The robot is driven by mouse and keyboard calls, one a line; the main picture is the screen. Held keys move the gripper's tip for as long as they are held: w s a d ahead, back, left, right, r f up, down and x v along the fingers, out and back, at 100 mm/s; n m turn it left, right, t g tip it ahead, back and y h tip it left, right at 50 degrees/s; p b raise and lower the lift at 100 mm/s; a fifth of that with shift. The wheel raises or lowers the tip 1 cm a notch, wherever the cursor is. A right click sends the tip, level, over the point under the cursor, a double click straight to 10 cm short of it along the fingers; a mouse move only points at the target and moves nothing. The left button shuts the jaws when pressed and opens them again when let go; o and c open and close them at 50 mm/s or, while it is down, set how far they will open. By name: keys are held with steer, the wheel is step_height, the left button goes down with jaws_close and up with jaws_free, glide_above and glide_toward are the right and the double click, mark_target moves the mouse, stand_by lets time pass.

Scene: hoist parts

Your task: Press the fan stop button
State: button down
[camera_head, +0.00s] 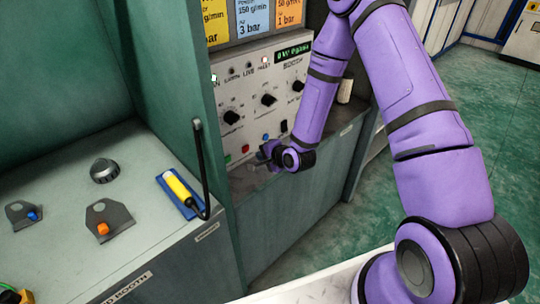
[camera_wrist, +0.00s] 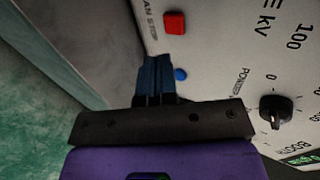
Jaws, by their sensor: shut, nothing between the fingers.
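The red fan stop button (camera_head: 245,149) sits low on the grey control panel, between a green button and a blue one. In the wrist view the red square button (camera_wrist: 174,22) is beside a partly cut-off label ending in "AN STOP". My gripper (camera_head: 262,154) is at the panel's lower edge, just right of the red button in the head view. In the wrist view my gripper (camera_wrist: 157,62) has its fingers together and empty, with the tips short of the red button and beside the blue button (camera_wrist: 181,74). I see no contact with the red button.
The control panel (camera_head: 250,85) has black knobs and a green display. A green button (camera_head: 227,158) is left of the red one. A green booth wall (camera_head: 217,130) stands close on the left. A bench (camera_head: 150,240) holds metal parts and a yellow-handled tool (camera_head: 178,186).

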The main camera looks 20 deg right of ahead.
mark_target(246, 146)
steer(key=w, duration=0.1)
steer(key=w+a, duration=0.1)
steer(key=w, duration=0.1)
steer(key=w+a+f, duration=0.1)
steer(key=shift+w, duration=0.25)
steer(key=shift+w+a, duration=0.25)
steer(key=shift+w, duration=0.25)
steer(key=shift+w, duration=0.1)
steer(key=shift+w+a, duration=0.25)
steer(key=shift+w, duration=0.15)
steer(key=shift+w+a+r, duration=0.1)
steer(key=shift+w, duration=0.15)
